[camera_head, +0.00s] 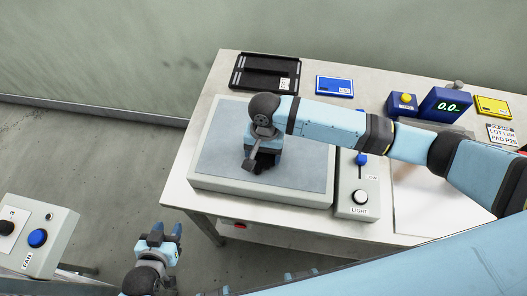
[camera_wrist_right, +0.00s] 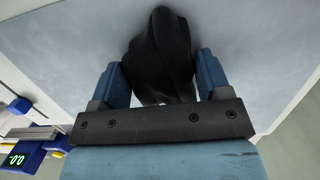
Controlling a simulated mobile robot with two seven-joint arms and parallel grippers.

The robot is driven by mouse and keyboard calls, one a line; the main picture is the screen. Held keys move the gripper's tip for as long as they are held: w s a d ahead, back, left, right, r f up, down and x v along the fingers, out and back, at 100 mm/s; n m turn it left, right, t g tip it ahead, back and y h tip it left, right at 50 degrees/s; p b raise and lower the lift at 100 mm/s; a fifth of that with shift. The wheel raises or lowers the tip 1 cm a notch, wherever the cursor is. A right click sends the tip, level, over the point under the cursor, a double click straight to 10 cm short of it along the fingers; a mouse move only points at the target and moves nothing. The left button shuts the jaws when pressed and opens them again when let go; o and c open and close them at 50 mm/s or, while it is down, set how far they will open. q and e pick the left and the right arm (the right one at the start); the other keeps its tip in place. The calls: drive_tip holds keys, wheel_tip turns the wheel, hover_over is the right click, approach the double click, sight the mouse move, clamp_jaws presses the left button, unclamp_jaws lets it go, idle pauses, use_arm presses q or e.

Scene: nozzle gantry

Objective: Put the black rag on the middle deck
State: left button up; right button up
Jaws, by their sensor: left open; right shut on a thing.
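The black rag (camera_wrist_right: 163,55) hangs bunched between the two blue fingers of my right gripper (camera_wrist_right: 163,80), which is shut on it. In the head view my right gripper (camera_head: 258,165) points down over the left-middle part of a raised grey deck (camera_head: 305,185) with a blue-grey top. The rag is mostly hidden there by the gripper. I cannot tell whether the rag touches the surface. My left gripper (camera_head: 164,234) is open and empty, off the table's front left edge, well apart from the rag.
Behind the deck are a black tray (camera_head: 264,73) and a blue card (camera_head: 334,86). To its right stands a LIGHT control box (camera_head: 358,197). A blue display (camera_head: 445,104), a button box (camera_head: 402,104) and a yellow card (camera_head: 493,107) are at the back right.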

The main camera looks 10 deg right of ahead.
drive_tip(key=o, duration=0.9)
drive_tip(key=shift+f, duration=0.1)
